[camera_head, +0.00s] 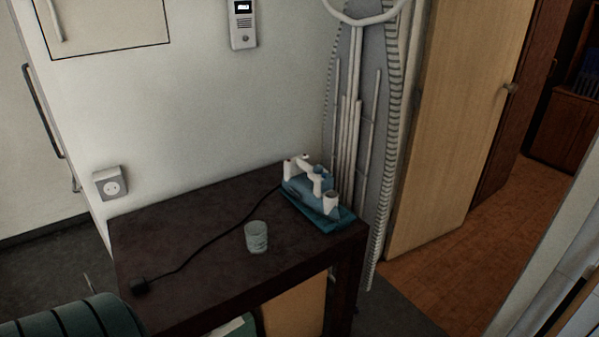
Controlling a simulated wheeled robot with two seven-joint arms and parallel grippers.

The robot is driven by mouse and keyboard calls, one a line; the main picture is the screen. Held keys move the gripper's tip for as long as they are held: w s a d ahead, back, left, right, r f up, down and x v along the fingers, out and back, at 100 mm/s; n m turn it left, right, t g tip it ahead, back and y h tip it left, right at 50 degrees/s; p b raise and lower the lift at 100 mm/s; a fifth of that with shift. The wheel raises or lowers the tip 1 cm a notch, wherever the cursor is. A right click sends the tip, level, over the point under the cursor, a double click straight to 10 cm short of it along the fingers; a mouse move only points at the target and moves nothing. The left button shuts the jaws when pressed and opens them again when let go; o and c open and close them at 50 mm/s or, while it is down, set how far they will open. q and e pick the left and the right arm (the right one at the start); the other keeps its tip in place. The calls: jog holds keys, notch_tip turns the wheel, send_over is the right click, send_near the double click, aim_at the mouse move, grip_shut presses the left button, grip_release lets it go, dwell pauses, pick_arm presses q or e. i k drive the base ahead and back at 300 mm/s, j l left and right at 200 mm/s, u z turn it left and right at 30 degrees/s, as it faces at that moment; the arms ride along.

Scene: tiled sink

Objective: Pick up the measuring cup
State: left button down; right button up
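The measuring cup (256,238) is a small, clear greenish cup standing upright on a dark brown table (190,255). It is near the table's front edge, right of the middle. Nothing touches it from above. Neither of my grippers shows in the head view.
A blue and white iron (313,187) stands at the table's right end; its black cord runs behind the cup to a plug (140,286) at the left. An ironing board (352,130) leans on the wall behind. A wooden door (455,125) stands at right. A green ribbed object (75,318) is at lower left.

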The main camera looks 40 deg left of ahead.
aim_at(258, 245)
jog(key=u, duration=1.1)
